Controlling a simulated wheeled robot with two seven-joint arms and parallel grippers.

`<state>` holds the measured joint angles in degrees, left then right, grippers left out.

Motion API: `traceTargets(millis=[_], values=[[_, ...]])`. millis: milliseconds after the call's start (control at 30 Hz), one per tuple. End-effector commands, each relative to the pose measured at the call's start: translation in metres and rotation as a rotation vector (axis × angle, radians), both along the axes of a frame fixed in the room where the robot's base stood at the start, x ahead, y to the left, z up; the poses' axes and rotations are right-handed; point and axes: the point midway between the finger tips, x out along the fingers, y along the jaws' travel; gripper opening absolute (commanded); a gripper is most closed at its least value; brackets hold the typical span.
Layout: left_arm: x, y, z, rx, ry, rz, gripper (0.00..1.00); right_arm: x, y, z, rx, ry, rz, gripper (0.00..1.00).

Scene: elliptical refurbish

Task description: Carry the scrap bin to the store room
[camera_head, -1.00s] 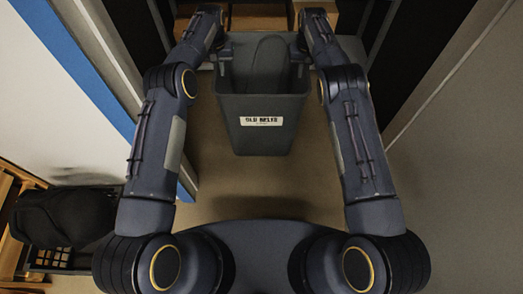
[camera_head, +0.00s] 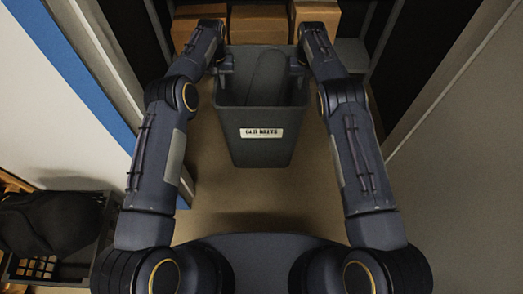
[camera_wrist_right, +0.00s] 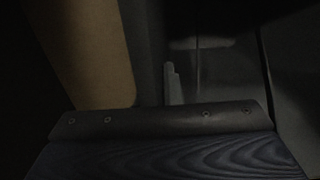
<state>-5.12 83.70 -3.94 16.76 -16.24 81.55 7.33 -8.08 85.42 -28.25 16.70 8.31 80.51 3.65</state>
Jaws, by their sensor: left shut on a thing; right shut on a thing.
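The scrap bin (camera_head: 258,150) is a dark grey open-topped tub with a white label on its near side. It hangs upright between my two arms in the head view, with a dark rounded item (camera_head: 268,78) inside. My left gripper (camera_head: 227,66) is shut on the left side of its rim, and my right gripper (camera_head: 296,64) on the right side. The fingertips are small and partly hidden by the arms. The right wrist view is very dark; a pale finger (camera_wrist_right: 173,85) shows there, and the hold itself is unclear.
Cardboard boxes (camera_head: 258,22) stand just beyond the bin. A blue-edged white wall (camera_head: 60,110) is on the left and a grey panel (camera_head: 465,160) on the right, leaving a narrow passage. A black crate (camera_head: 60,240) holding a dark item sits at lower left. Bare floor shows below the bin.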

Motion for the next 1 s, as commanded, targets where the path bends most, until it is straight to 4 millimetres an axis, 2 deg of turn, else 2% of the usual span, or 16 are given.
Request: traceTargets(millis=[33,267,1000], values=[[0.002,-0.001,0.004,0.002,-0.008,-0.002,0.00,0.002,0.001,0.004,-0.004,-0.007,0.004,0.00],[0.001,-0.001,-0.002,0.002,-0.007,-0.002,0.00,0.001,0.001,-0.002,-0.004,-0.007,0.004,0.00],[0.001,-0.001,-0.042,0.002,-0.007,-0.002,0.00,0.001,0.001,-0.042,-0.004,-0.007,0.004,0.00]])
